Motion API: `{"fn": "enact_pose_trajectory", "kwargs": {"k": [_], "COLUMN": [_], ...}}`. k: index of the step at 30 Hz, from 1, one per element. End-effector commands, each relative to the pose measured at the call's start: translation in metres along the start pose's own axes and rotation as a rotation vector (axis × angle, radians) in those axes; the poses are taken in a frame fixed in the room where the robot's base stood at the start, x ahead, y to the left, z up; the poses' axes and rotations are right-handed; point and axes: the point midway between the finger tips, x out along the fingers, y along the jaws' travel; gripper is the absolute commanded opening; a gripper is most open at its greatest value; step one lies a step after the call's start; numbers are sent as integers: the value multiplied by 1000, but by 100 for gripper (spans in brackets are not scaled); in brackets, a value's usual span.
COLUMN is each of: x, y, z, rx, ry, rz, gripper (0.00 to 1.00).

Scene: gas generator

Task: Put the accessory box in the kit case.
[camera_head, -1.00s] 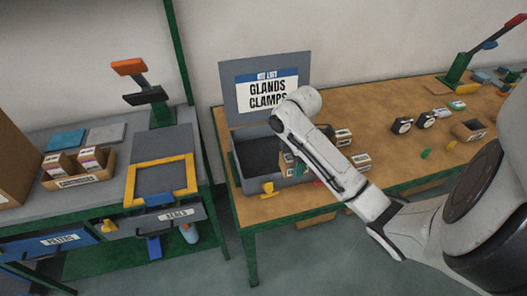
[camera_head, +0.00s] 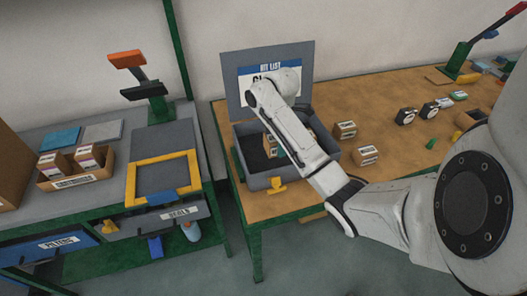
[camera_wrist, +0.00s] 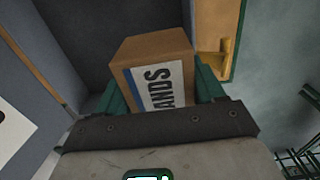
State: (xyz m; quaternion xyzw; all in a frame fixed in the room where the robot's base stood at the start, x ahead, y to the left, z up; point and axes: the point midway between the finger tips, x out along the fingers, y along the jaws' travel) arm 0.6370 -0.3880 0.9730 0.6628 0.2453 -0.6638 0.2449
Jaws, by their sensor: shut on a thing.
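The accessory box, a brown carton with a white and blue label ending in "ANDS" (camera_wrist: 155,65), is between the green fingers of my gripper (camera_wrist: 160,88), which is shut on it. In the head view the box (camera_head: 271,146) shows beside my forearm, over the dark inside of the grey kit case (camera_head: 242,172). The case stands open on the wooden table, its lid (camera_head: 232,85) upright at the back. In the wrist view the dark case interior lies around the box. I cannot tell whether the box touches the case floor. My arm hides part of the case and lid label.
Two small cartons (camera_head: 345,130) (camera_head: 365,155) stand on the table right of the case. A yellow latch (camera_head: 276,186) sticks out at the case front. Black round items (camera_head: 405,116) lie farther right. A grey bench with a yellow frame (camera_head: 162,179) stands left, across a gap.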

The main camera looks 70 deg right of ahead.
Motion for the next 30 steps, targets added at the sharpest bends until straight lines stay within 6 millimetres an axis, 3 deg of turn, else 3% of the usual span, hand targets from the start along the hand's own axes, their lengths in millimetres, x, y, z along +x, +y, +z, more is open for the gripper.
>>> {"fn": "enact_pose_trajectory", "kwargs": {"k": [1, 5, 15, 23, 30], "x": [12, 17, 62, 74, 102], "y": [9, 33, 69, 79, 79], "z": [-2, -9, -20, -22, -22], "rx": [-2, 0, 0, 1, 2], "ry": [-3, -3, -1, 0, -1], "rz": [3, 1, -1, 1, -1], "gripper": [32, 32, 32, 32, 32]}}
